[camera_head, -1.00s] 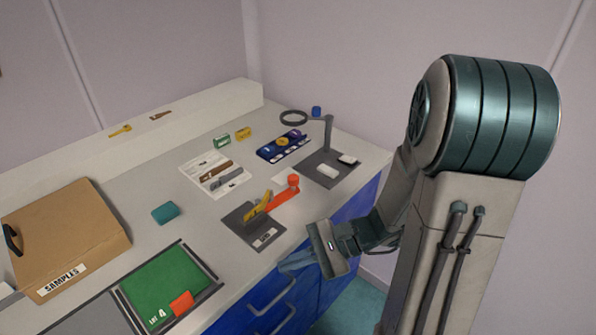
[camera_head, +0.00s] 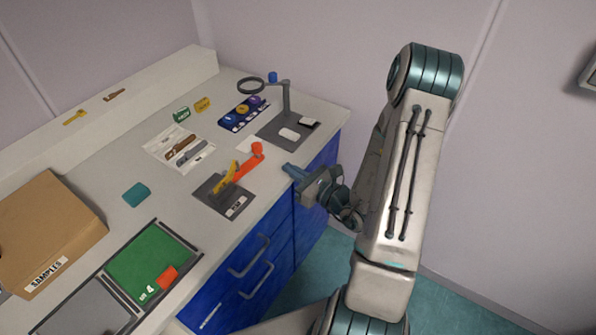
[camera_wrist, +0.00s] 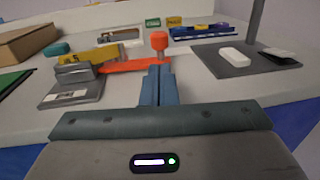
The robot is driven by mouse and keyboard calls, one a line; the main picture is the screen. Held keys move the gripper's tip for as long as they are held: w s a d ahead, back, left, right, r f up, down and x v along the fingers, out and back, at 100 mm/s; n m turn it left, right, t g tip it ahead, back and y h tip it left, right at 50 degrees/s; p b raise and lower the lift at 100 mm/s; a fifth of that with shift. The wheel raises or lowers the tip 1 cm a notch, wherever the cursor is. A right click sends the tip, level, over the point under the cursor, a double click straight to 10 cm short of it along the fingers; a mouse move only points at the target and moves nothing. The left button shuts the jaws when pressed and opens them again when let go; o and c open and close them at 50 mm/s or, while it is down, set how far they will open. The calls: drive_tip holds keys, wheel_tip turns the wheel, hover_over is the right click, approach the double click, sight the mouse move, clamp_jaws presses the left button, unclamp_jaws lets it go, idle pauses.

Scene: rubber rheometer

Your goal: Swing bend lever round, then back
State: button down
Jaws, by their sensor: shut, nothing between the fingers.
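The bend lever (camera_head: 245,167) is an orange-red arm with a round red knob (camera_head: 257,149) at its far right end, set on a dark grey plate (camera_head: 213,197) with a yellow piece (camera_head: 224,178) across it. In the wrist view the lever (camera_wrist: 130,66) runs across the middle, its knob (camera_wrist: 159,41) upright just beyond my fingertips. My gripper (camera_head: 288,168) is at the counter's front edge, right of the knob and apart from it in the head view. Its blue fingers (camera_wrist: 159,72) are shut with nothing between them. Whether they touch the lever cannot be told from the wrist view.
A magnifier stand (camera_head: 286,100) on a dark plate stands behind to the right. A dark blue tray (camera_head: 242,113), a white card with tools (camera_head: 178,148), a teal block (camera_head: 136,194), a green mat (camera_head: 150,262) and a cardboard box (camera_head: 45,230) sit around the counter.

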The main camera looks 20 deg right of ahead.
sight(261, 150)
drive_tip(key=p+x, duration=0.2)
drive_tip(key=x, duration=0.7)
